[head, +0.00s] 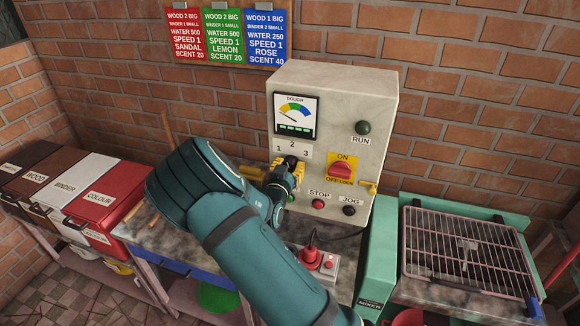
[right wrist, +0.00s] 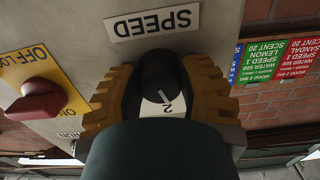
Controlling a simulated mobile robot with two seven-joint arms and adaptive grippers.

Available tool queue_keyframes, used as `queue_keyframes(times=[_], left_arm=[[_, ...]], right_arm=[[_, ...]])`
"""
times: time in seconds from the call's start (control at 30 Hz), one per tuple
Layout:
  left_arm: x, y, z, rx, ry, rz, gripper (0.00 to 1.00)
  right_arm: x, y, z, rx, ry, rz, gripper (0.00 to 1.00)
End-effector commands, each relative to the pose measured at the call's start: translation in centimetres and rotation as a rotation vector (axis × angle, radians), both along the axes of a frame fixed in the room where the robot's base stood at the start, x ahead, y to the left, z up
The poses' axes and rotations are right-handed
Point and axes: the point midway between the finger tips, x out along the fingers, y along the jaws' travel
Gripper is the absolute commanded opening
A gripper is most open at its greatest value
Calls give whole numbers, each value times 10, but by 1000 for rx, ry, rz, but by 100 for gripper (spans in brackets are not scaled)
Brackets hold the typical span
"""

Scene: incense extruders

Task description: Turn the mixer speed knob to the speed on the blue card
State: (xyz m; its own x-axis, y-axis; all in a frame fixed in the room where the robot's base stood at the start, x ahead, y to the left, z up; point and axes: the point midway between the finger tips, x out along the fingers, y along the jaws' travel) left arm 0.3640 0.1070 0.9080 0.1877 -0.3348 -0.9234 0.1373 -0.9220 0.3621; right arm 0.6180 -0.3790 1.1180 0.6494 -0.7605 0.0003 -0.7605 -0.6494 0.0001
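The blue card (head: 265,38) hangs on the brick wall at the right end of a row of cards and reads SPEED 1. The black mixer speed knob (right wrist: 160,70) is on the control panel (head: 330,85), beside its SPEED label (right wrist: 153,22), which appears upside down in the right wrist view. The white mark on the knob points toward the 2. My right gripper (right wrist: 163,78) has its yellow fingers on opposite sides of the knob and appears shut on it. In the head view, the right gripper (head: 283,178) partly hides the knob. My left gripper is not in view.
The red ON/OFF switch (head: 341,172), the STOP button (head: 318,204) and the JOG button (head: 349,210) are close by on the panel. A metal grille (head: 462,250) lies at the right.

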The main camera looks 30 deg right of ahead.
Motion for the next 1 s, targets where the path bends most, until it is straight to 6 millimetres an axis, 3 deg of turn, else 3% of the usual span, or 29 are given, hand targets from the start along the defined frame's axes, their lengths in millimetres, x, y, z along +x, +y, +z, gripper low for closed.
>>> queue_keyframes(times=[0.1, 0.33, 0.7, 1.0], left_arm=[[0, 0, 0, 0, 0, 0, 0], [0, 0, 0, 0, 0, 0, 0], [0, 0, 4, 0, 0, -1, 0], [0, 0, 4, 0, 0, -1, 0]], right_arm=[[0, 0, 0, 0, 0, 0, 0], [0, 0, 0, -49, 57, 0, 0], [-1, -1, 0, -292, 344, 0, 0], [-1, -1, 0, -322, 380, 0, 0]])
